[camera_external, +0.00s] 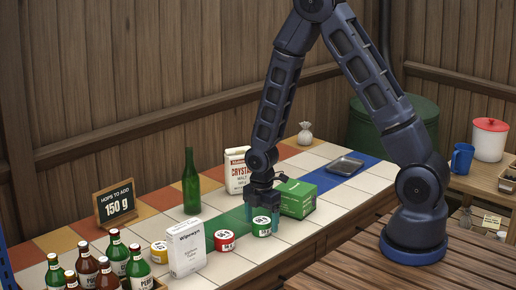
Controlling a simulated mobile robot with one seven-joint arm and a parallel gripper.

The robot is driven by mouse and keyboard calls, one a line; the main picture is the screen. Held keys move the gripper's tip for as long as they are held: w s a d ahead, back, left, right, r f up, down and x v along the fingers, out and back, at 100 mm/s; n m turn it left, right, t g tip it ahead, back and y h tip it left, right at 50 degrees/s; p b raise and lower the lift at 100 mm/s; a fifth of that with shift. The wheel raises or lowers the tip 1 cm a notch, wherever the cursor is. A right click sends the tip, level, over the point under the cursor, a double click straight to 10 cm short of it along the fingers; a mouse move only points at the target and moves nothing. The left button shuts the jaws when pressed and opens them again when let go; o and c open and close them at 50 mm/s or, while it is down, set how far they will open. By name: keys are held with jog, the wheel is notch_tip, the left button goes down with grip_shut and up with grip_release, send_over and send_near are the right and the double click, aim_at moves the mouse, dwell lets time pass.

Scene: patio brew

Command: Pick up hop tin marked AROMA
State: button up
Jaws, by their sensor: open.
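Three small round tins with white lids stand in a row on the tiled counter. One has a yellow side (160,252), one a red side (224,240) and one a green side (262,230). Their lid print is too small to read, so I cannot tell which is marked AROMA. My gripper (264,217) points down at the green tin. Its fingers are open and appear to lie on either side of that tin; I cannot tell whether they touch it.
A white packet (186,249) stands between the yellow and red tins. A green box (297,198) is close right of my gripper. A CRYSTAL malt bag (237,170) and green bottle (191,182) stand behind. Several bottles (118,255) crowd the front left. A metal tray (345,166) lies farther right.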

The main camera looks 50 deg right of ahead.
jog(key=shift+f, duration=0.6)
jog(key=c, duration=1.1)
jog(key=shift+r, duration=0.15)
